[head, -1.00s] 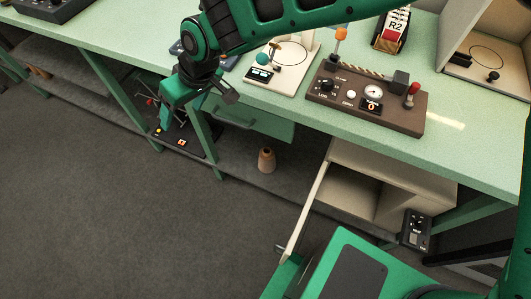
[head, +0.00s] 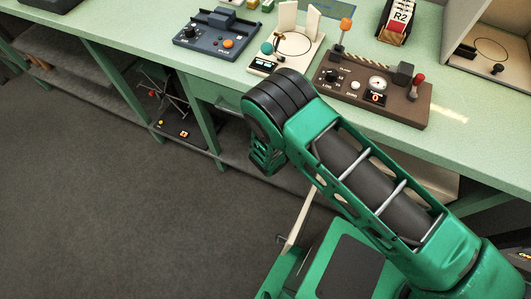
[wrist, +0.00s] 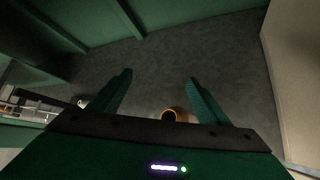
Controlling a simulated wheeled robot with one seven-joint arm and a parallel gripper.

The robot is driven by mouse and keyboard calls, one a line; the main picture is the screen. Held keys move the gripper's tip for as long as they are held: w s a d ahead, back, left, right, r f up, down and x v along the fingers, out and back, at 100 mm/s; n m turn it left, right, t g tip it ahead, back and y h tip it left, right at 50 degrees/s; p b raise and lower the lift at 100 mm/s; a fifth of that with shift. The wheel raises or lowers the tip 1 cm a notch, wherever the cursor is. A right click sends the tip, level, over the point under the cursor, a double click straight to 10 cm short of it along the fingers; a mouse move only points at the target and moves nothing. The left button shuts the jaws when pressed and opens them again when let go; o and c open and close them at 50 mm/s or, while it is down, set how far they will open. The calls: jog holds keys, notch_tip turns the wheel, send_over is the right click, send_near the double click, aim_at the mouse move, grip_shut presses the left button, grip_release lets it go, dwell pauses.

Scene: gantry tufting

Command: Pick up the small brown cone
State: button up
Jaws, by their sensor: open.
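The small brown cone (wrist: 178,112) shows in the wrist view at lower middle, its round dark opening towards the camera. The palm edge of my gripper hides its lower part. My gripper (wrist: 160,76) is open, with one green finger to each side of the cone in the picture. Nothing is held. I cannot tell how far the cone lies beyond the fingers. In the head view my arm covers the place where the cone stood on the low shelf (head: 236,160), and the gripper's fingers are hidden too.
The green bench top (head: 455,132) is above the shelf. A brown control panel (head: 345,95), a pale panel (head: 268,66) and a blue console (head: 207,48) stand on it. A bench leg (head: 207,130) stands left of my arm. A pale panel (wrist: 285,70) rises at right in the wrist view.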

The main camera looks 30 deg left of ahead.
jog(key=s+f+n+y, duration=0.1)
jog(key=f+n, duration=0.2)
jog(key=s+f+n+g+y, duration=0.1)
jog(key=s+f+n, duration=0.1)
jog(key=f+n, duration=0.1)
jog(key=s+f+n+y, duration=0.1)
jog(key=f+n+y, duration=0.1)
jog(key=f+n, duration=0.2)
jog(key=shift+s+d+n, duration=0.3)
jog(key=shift+d+n, duration=0.1)
jog(key=shift+n, duration=0.3)
jog(key=shift+f, duration=0.3)
jog(key=shift+g, duration=0.3)
jog(key=shift+x, duration=3.55)
jog(key=shift+a+r, duration=0.15)
jog(key=c, duration=1.5)
jog(key=shift+c, duration=0.2)
jog(key=shift+r, duration=0.1)
